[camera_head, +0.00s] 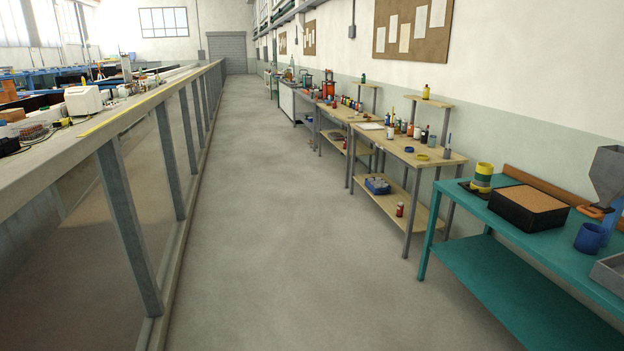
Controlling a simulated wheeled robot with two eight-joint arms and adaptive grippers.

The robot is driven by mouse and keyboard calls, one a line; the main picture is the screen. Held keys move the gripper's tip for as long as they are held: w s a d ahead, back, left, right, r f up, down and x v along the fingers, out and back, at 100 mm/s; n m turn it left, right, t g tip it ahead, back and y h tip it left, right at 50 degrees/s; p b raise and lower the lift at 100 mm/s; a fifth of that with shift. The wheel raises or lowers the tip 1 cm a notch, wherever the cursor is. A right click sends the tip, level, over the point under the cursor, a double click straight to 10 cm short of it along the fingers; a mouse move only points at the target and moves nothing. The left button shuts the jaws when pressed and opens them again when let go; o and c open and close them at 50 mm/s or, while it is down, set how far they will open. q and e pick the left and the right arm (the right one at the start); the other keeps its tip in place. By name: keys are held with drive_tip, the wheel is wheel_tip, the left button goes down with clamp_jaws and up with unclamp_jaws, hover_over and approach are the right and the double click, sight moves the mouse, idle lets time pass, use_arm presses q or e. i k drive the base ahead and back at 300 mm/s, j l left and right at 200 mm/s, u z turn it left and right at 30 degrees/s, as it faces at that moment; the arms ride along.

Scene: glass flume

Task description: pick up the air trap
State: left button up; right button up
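I cannot make out an air trap for certain in the head view. Small bottles and jars stand on the wooden bench (425,155) at the right, too small to tell apart. Several small items also stand on the long flume ledge (60,150) at the left. Neither of my grippers is in view.
A teal bench (535,223) at the near right carries a black box with a brown top (528,207), a yellow-green cylinder (482,177), a blue cup (589,238) and a grey hopper (608,175). The grey aisle floor (275,220) is clear to the far shutter door (227,52).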

sight(390, 136)
drive_tip(key=i+u, duration=0.4)
drive_tip(key=i, duration=2)
drive_tip(key=i+l+z, duration=0.25)
drive_tip(key=i+z, duration=0.15)
drive_tip(key=i, duration=0.4)
drive_tip(key=i+z, duration=0.45)
drive_tip(key=i, duration=0.3)
drive_tip(key=i+j+z, duration=0.4)
drive_tip(key=i, duration=0.4)
drive_tip(key=i+u, duration=0.2)
drive_tip(key=i, duration=0.4)
drive_tip(key=i+l+u, duration=0.15)
drive_tip(key=i, duration=0.4)
drive_tip(key=i+l+u, duration=0.2)
drive_tip(key=i, duration=0.4)
drive_tip(key=i+z, duration=0.25)
drive_tip(key=i, duration=0.15)
drive_tip(key=i+j+z, duration=0.25)
drive_tip(key=i+l, duration=0.05)
drive_tip(key=i, duration=0.05)
